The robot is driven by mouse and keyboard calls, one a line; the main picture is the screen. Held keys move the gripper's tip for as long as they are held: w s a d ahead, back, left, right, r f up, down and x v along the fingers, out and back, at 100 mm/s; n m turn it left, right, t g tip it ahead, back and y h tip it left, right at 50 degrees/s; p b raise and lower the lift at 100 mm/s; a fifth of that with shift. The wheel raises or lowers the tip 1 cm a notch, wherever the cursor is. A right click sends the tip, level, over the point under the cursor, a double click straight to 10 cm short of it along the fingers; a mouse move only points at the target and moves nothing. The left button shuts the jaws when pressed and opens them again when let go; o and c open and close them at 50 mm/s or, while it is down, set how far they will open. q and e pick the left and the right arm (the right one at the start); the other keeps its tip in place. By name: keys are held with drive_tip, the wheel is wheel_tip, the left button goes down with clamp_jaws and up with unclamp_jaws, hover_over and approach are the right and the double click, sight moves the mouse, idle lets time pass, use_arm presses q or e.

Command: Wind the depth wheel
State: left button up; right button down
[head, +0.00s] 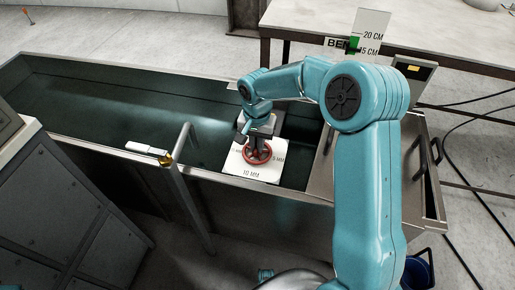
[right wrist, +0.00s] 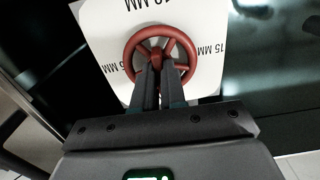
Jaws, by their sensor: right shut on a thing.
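The depth wheel is a red spoked handwheel (head: 258,151) in front of a white plate (head: 246,168) printed with black millimetre marks, such as 10 MM. My right gripper (head: 256,135) reaches down to the wheel from above. In the right wrist view the red wheel (right wrist: 188,44) fills the upper middle, and the two dark fingers of my right gripper (right wrist: 160,66) are close together at its hub. They are shut on the wheel; the fingers cover part of its lower spokes. My left gripper is not in view.
A long metal tank (head: 110,105) with dark liquid or a dark floor runs behind the wheel. A post with a white lever (head: 148,149) stands left of it. A sign marked 20 CM and 15 CM (head: 371,34) stands by a pale table (head: 290,18). A blue bucket (head: 417,272) is at lower right.

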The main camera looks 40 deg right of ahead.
drive_tip(key=shift+f+m+b, duration=0.1)
drive_tip(key=shift+m+b, duration=0.2)
drive_tip(key=shift+m, duration=0.8)
drive_tip(key=shift+m+b, duration=0.35)
drive_tip(key=shift+m, duration=0.55)
